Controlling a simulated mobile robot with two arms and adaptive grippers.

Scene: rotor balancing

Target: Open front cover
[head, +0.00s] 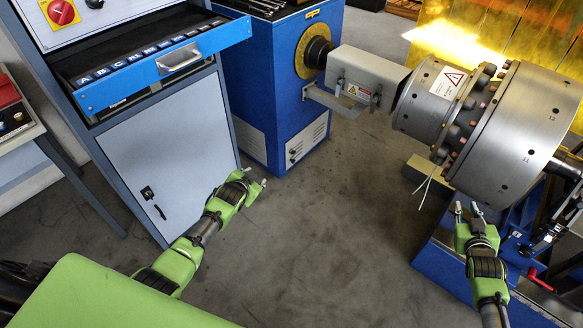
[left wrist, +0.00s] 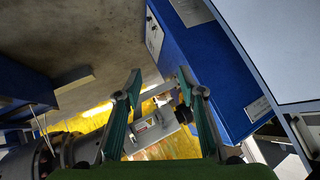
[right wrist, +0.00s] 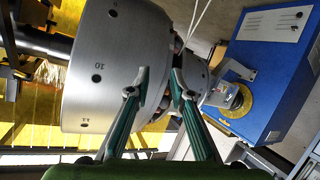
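A grey box-shaped cover (head: 366,74) with small latches on its front side encloses the shaft between the blue drive housing (head: 262,70) and the steel rotor (head: 505,122). It looks closed. It also shows in the left wrist view (left wrist: 152,132), beyond the fingers, and in the right wrist view (right wrist: 216,92). My left gripper (head: 257,180) is open and empty in front of the cabinet, well away from the cover. My right gripper (head: 466,208) is open and empty just in front of the rotor's lower side; whether it touches the rotor is unclear.
A blue machine base (head: 450,262) with a red-handled crank (head: 540,280) lies below the rotor. Bare floor (head: 330,220) is free in the middle.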

